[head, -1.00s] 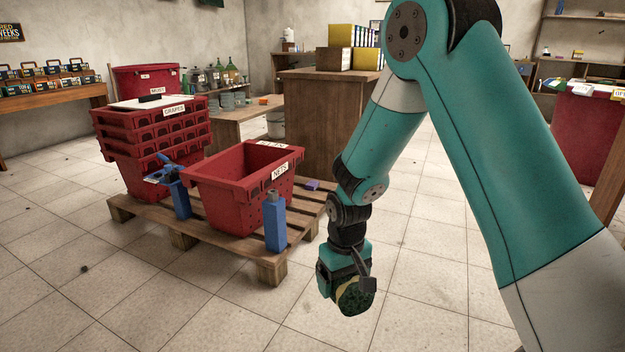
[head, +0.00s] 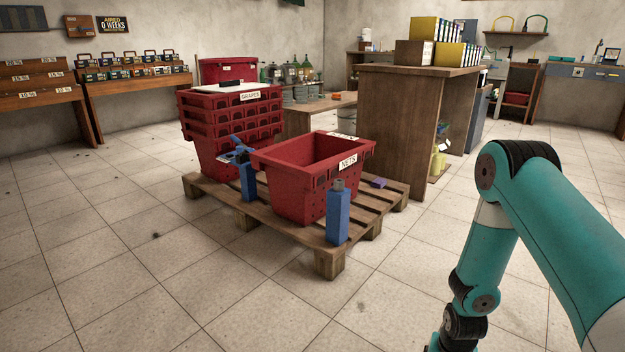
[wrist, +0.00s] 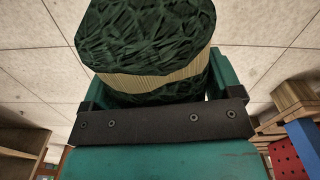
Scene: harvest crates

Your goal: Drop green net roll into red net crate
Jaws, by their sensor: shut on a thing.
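The green net roll (wrist: 150,40), dark green with a pale tan band, fills the upper middle of the wrist view. My gripper (wrist: 150,90) is shut on it and holds it above the tiled floor. In the head view the gripper and the roll are out of frame below the bottom edge. The red net crate (head: 290,188), labelled NETS, stands open on a wooden pallet, left of my arm. Its visible inside looks empty, but its floor is hidden. A red perforated crate wall also shows at the right of the wrist view (wrist: 284,158).
The pallet (head: 330,262) also carries a blue bottle (head: 338,216) before the crate, a blue tool on a blue stand (head: 246,178), a purple block (head: 378,182) and stacked GRAPES crates (head: 228,122). A wooden cabinet (head: 395,130) stands behind. The floor in front is clear.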

